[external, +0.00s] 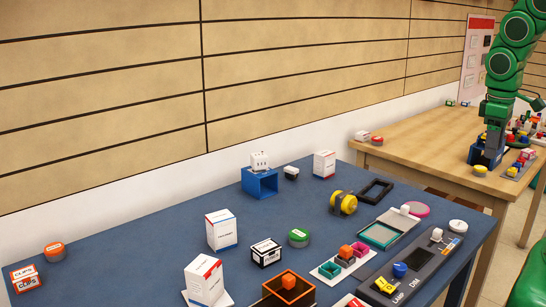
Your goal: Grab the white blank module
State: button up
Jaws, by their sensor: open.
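My gripper (486,162) is a dark blue end on a green arm. I cannot tell for sure which piece is the white blank module. White pieces also show among the blocks beyond my gripper, too small to tell apart.
The wooden table's middle (425,137) is clear. A panelled wall runs behind.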

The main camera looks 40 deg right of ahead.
jog(key=w+d+f+n+t+h, duration=0.1)
jog(key=w+d+n+t+h, duration=0.15)
jog(key=w+n, duration=0.7)
jog(key=w+d+f+n+t+h, duration=0.1)
jog(key=w+d+n+t, duration=0.2)
jog(key=w, duration=1.3)
jog(key=w+d+f+n+t+h, duration=0.1)
jog(key=w+d+n+t+h, duration=0.3)
jog(key=w, duration=0.8)
jog(key=n+t+y, duration=0.4)
jog(key=n+y, duration=0.5)
jog(key=n, duration=1)
send_over(295, 170)
jog(key=s+d, duration=0.2)
jog(key=s, duration=0.3)
notch_tip(295, 170, down, 13)
jog(key=shift+n+y, duration=0.35)
jog(key=shift+n, duration=0.1)
jog(key=f, duration=0.2)
jog(key=a+f, duration=0.1)
jog(key=f, duration=0.1)
jog(key=shift+s+f, duration=0.1)
jog(key=shift+f, duration=0.1)
jog(key=shift+d+f, duration=0.2)
jog(key=shift+f, duration=0.25)
jog(key=shift+x, duration=1.85)
jog(key=shift+w+a+f, duration=0.2)
jog(key=shift+w+a, duration=0.2)
jog(key=shift+w, duration=0.3)
jog(key=shift+x, duration=1.2)
